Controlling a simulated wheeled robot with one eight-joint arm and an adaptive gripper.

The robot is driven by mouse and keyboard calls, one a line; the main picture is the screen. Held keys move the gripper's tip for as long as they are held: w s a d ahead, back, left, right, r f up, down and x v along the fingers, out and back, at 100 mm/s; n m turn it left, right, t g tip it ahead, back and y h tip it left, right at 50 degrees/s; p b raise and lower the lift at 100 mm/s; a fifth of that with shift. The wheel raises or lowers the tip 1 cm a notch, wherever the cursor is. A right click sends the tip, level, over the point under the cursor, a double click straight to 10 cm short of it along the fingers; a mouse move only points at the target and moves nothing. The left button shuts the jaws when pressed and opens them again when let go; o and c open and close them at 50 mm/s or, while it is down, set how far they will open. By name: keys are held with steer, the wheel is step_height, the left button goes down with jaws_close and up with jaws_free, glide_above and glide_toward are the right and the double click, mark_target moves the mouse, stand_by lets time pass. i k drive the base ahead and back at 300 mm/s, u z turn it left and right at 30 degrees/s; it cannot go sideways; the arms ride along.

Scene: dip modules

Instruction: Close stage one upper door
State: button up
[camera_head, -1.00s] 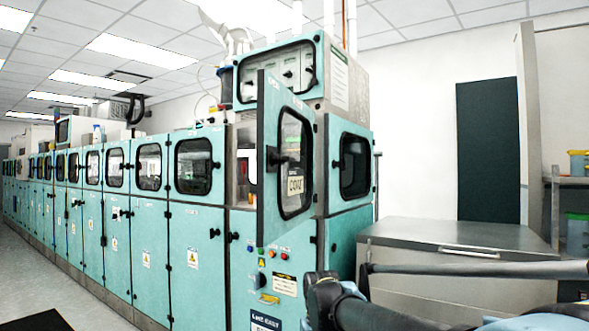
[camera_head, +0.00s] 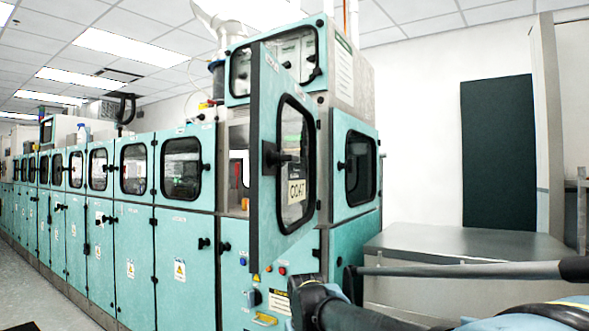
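The open upper door (camera_head: 264,140) stands swung out from the near end of the teal machine. My arm (camera_head: 345,312) crosses the lower right of the head view, below and to the right of the door. My gripper's fingertips cannot be made out.
A long row of teal cabinets (camera_head: 180,250) with closed windowed doors runs away to the left. A low grey metal cabinet (camera_head: 450,243) stands to the right of the machine. A dark panel (camera_head: 498,150) is on the white wall. Floor shows at the far left.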

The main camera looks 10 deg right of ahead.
mark_target(291, 131)
steer(key=u, duration=0.1)
steer(key=k, duration=1)
steer(key=z, duration=0.35)
